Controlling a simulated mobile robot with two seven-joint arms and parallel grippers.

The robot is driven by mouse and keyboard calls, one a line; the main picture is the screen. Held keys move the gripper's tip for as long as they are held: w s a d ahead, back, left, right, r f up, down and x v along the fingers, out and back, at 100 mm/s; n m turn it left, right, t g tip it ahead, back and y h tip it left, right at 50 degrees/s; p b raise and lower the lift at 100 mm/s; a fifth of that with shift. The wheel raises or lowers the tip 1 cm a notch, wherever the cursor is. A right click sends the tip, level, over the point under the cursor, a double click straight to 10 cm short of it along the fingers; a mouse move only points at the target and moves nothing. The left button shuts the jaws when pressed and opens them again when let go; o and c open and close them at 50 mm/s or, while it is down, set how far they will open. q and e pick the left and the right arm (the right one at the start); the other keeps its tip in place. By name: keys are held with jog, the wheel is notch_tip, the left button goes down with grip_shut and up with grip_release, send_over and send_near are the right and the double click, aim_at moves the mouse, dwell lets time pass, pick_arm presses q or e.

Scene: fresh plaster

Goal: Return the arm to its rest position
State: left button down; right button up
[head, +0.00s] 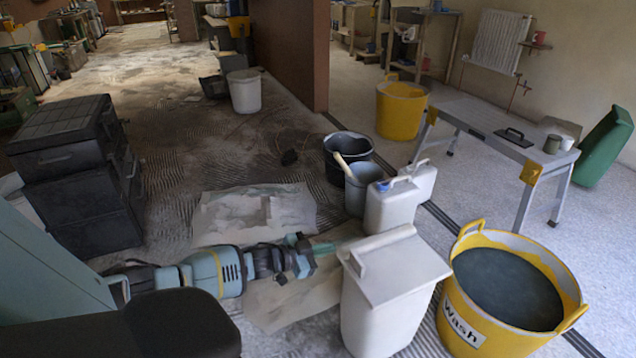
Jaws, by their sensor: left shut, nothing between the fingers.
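My left arm (205,273) comes in from the left, pale blue with a yellow band, and lies stretched out low in the head view. Its gripper (308,262) is at the arm's right end, shut and empty, above pale sheets on the floor. A lidded white bin (385,300) stands just to its right, with a small gap between them in the picture. My right gripper is not in view.
A yellow tub (545,247) marked "Wash" stands at the right front. White jerrycans (390,207) and dark buckets (345,150) stand behind the bin. Black stacked cases (75,160) stand at left. A grey work table (495,128) stands at right. The ridged floor in the middle is mostly open.

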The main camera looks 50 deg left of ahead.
pick_arm(q)
jog(key=shift+v, duration=1)
jog(key=shift+w, duration=0.1)
